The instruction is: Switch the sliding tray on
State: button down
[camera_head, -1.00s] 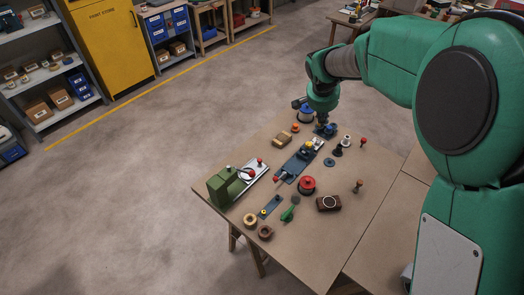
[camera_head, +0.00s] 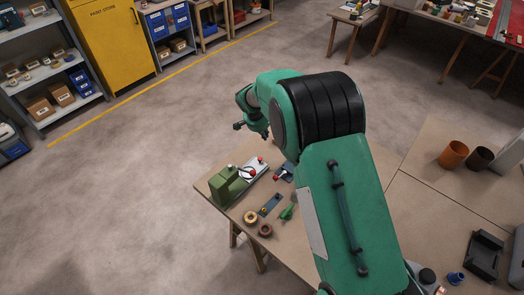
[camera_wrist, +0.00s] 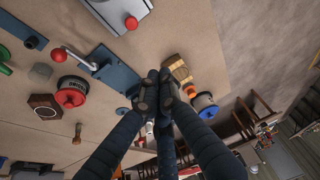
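In the head view a green housing (camera_head: 228,187) with a pale plate (camera_head: 262,170) and red knobs stands at the table's far left corner. Beside it is a blue plate (camera_head: 288,170) with a red-knobbed lever, partly hidden by my arm. I cannot tell for certain which is the sliding tray. In the wrist view the pale plate (camera_wrist: 108,9) is at the top, and the blue plate (camera_wrist: 118,73) with its lever knob (camera_wrist: 57,55) lies left of my gripper (camera_wrist: 158,76). My gripper's fingertips are together, with nothing visible between them, above the table.
Near my gripper in the wrist view are a wooden block (camera_wrist: 178,69), a blue spool (camera_wrist: 206,106) and a red spool (camera_wrist: 72,93). A small blue plate (camera_head: 270,204), a green-handled thing (camera_head: 288,212) and rings (camera_head: 250,217) lie in front. Floor left of the table is clear.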

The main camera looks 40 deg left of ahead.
jog(key=shift+s+a+f, duration=0.2)
jog(key=shift+a+f, duration=0.15)
jog(key=shift+f, duration=0.1)
jog(key=x, duration=1)
jog(key=shift+s+d+b, duration=0.15)
jog(key=shift+s+b, duration=0.15)
jog(key=shift+s, duration=0.8)
jog(key=shift+s+d+f, duration=0.1)
jog(key=shift+s, duration=0.35)
jog(key=shift+s+d+f, duration=0.1)
jog(key=shift+s, duration=0.3)
jog(key=shift+s, duration=0.1)
